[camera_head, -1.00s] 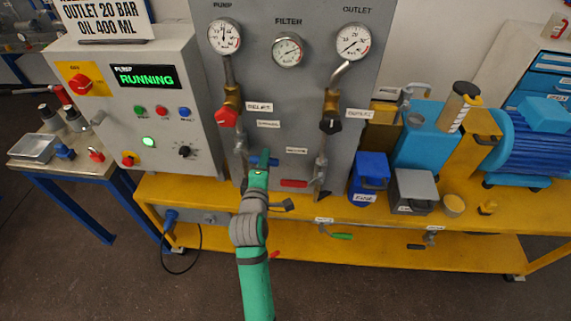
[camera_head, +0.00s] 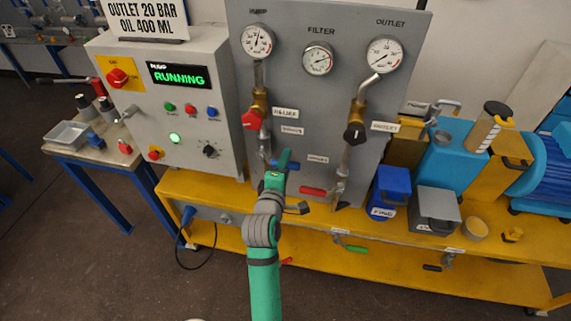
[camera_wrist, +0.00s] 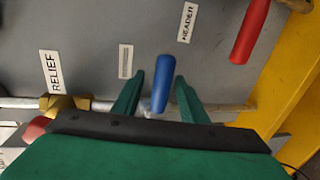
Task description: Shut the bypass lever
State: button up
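A blue lever (camera_wrist: 163,85) shows in the wrist view, low on the grey panel on a pipe, between the two green fingers of my gripper (camera_wrist: 160,90). The fingers are apart, with a visible gap on both sides of the lever. In the head view the blue lever (camera_head: 291,166) is mostly behind my gripper (camera_head: 283,160), which reaches up to the panel. A small label beside it is too blurred to read, so I cannot confirm that this lever is the bypass. A red lever (camera_wrist: 250,30) is to its right, near a HEADER label.
The grey panel (camera_head: 310,90) carries gauges, a red-handled valve (camera_head: 252,120) and a black-handled valve (camera_head: 354,133). A blue box (camera_head: 390,192) and a grey box (camera_head: 435,209) stand on the yellow bench (camera_head: 380,224). The control box (camera_head: 165,85) reads RUNNING.

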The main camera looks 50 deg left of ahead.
jog(key=v, duration=1)
jog(key=shift+s+d, duration=0.3)
dwell(0.4)
jog(key=s+d+f+m+h, duration=0.1)
jog(key=d+f+m, duration=0.3)
jog(key=d, duration=0.3)
jog(key=s+d+f+m+t+h, duration=0.1)
jog(key=d+f+m+h, duration=0.1)
jog(key=d+f+m, duration=0.35)
jog(key=s+d+f+m+h, duration=0.1)
jog(key=d+f+m, duration=0.15)
jog(key=d, duration=0.55)
jog(key=s+d+m+t+h, duration=0.1)
jog(key=s+d+m+h, duration=0.4)
jog(key=s+d+m, duration=0.8)
jog(key=s+d, duration=0.2)
jog(key=d, duration=0.2)
jog(key=shift+d+f+t, duration=0.15)
jog(key=shift+d+t, duration=0.15)
jog(key=shift+d, duration=0.1)
jog(key=shift+c, duration=1)
